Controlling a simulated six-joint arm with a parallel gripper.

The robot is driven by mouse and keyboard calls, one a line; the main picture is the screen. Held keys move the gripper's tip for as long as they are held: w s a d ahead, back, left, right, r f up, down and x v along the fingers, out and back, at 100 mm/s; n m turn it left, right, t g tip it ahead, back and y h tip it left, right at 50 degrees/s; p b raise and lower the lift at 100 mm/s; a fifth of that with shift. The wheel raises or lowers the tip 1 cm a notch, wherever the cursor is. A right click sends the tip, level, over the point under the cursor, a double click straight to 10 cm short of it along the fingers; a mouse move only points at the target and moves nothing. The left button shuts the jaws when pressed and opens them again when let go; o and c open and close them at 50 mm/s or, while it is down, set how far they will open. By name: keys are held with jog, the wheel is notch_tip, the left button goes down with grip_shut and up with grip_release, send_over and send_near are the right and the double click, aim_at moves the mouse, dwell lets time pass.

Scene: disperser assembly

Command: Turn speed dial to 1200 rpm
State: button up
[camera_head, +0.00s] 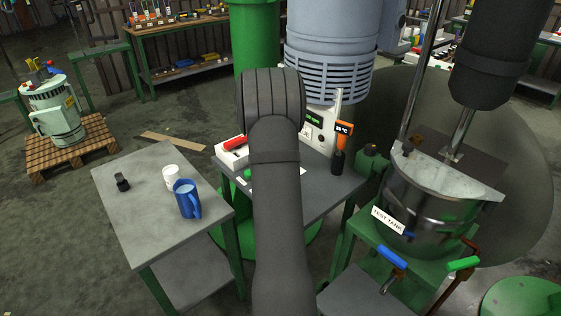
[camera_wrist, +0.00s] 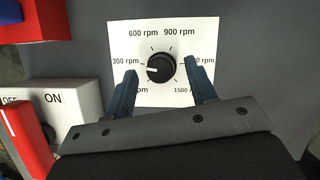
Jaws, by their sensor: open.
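The black speed dial (camera_wrist: 160,68) sits on a white scale card (camera_wrist: 176,30) in the wrist view. Its white mark points left, close to the 300 rpm label and slightly below it. The label at the right is partly covered by a finger and ends in "0 rpm"; 600 and 900 rpm read clearly above. My gripper (camera_wrist: 163,66) is open, with one blue-grey finger on each side of the dial. Gaps show between fingers and dial. In the head view my arm hides the dial and fingers. The control box (camera_head: 318,128) has a green display, too small to read surely.
A red OFF/ON switch (camera_wrist: 26,140) on a white box lies left of the dial; it also shows in the head view (camera_head: 233,143). An orange 25 °C thermometer (camera_head: 343,130) stands right of the box. A side table (camera_head: 150,215) holds a blue mug (camera_head: 186,198) and white cup (camera_head: 172,177).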

jog(key=shift+w+d+f, duration=0.1)
jog(key=shift+w+f, duration=0.05)
jog(key=shift+f, duration=0.3)
jog(key=c, duration=1)
jog(key=shift+o, duration=0.2)
jog(key=shift+m, duration=0.3)
